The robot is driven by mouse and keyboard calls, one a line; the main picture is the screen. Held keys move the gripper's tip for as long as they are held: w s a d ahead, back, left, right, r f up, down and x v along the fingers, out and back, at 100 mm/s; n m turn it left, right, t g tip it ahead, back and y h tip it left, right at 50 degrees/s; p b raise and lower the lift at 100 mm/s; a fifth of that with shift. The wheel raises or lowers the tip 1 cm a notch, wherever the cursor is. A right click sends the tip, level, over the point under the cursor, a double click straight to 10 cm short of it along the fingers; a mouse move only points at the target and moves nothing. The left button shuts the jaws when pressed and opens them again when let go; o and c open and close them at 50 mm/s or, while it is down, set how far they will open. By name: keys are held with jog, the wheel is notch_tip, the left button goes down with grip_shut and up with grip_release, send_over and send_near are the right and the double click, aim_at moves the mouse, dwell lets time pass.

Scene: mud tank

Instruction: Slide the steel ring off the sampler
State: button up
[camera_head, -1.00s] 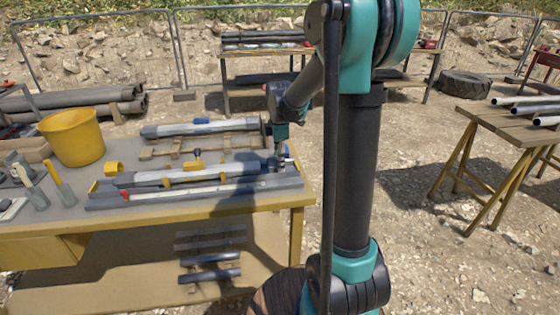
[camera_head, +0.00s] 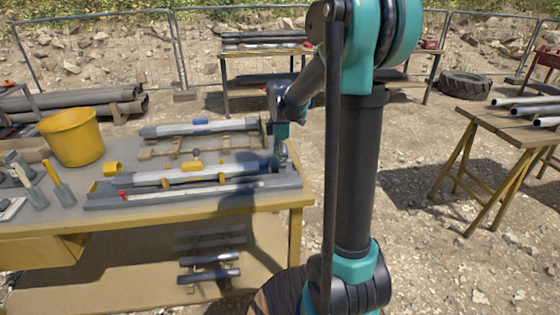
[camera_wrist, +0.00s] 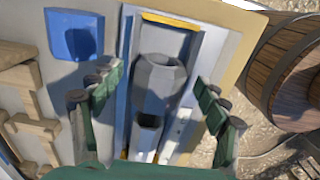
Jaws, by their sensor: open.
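The sampler (camera_head: 150,180) appears to be the long grey tube lying across the bench, with yellow supports beside it. My gripper (camera_head: 281,158) is over its right end, near the bench's right edge. In the wrist view my gripper (camera_wrist: 158,88) is open, with one finger on each side of a grey faceted, tapered piece (camera_wrist: 160,78). This piece looks like the steel ring or end fitting at the tube's end; I cannot tell which. Gaps show between it and the fingers. In the head view my gripper partly hides this end.
A yellow bucket (camera_head: 74,138) and hand tools stand at the bench's left. Another tube (camera_head: 185,129) lies behind on wooden supports (camera_head: 165,150). A blue block (camera_wrist: 75,36) and a barrel (camera_wrist: 290,65) show in the wrist view. Ground right of the bench is open.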

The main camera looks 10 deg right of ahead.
notch_tip(320, 180, up, 12)
jog(key=shift+f, duration=0.15)
jog(key=shift+f, duration=0.1)
dwell(0.4)
